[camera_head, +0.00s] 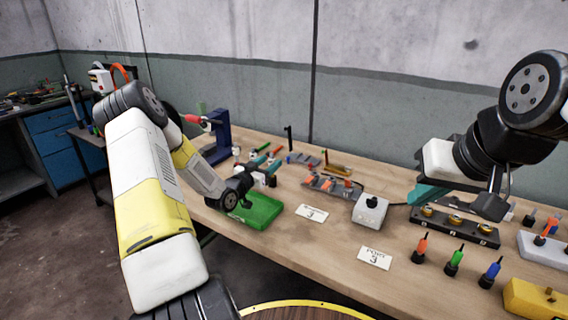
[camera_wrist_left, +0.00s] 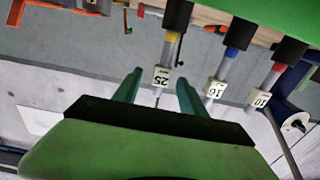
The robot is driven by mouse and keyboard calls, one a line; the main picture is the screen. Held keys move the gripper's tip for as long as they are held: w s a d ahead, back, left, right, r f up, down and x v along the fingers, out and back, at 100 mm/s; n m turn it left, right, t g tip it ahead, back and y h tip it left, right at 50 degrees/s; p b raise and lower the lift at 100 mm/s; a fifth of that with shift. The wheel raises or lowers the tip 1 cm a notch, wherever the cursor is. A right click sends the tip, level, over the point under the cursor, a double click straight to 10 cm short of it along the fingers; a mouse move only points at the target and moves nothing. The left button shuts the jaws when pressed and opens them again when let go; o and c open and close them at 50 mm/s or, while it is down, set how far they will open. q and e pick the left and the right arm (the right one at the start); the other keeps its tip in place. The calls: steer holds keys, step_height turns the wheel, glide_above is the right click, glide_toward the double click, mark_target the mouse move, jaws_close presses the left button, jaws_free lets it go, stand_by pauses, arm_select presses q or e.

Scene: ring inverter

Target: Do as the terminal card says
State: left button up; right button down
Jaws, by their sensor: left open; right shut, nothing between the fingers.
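The terminal card could be either of two white cards on the bench, one (camera_head: 312,213) beside the green tray and one (camera_head: 374,258) nearer the front; their print is too small to read surely. My left gripper (camera_wrist_left: 160,90) is open and empty. In the left wrist view, tools or cables tagged 25 (camera_wrist_left: 162,76), 16 (camera_wrist_left: 215,89) and 10 (camera_wrist_left: 261,98) have yellow, blue and red bands; the 25 tag appears between the fingertips. A black strip with brass terminals (camera_head: 455,225) lies at the right. My right gripper (camera_head: 428,194) is shut and empty above its left end.
A green tray (camera_head: 262,211) lies below my left gripper. A white box with a knob (camera_head: 370,210) stands mid-bench. A blue press (camera_head: 218,135) stands at back left.

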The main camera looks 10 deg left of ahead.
arm_select(q)
steer(key=x, duration=0.5)
steer(key=shift+w+r, duration=0.2)
steer(key=shift+r, duration=0.1)
steer(key=shift+c, duration=0.2)
jaws_close()
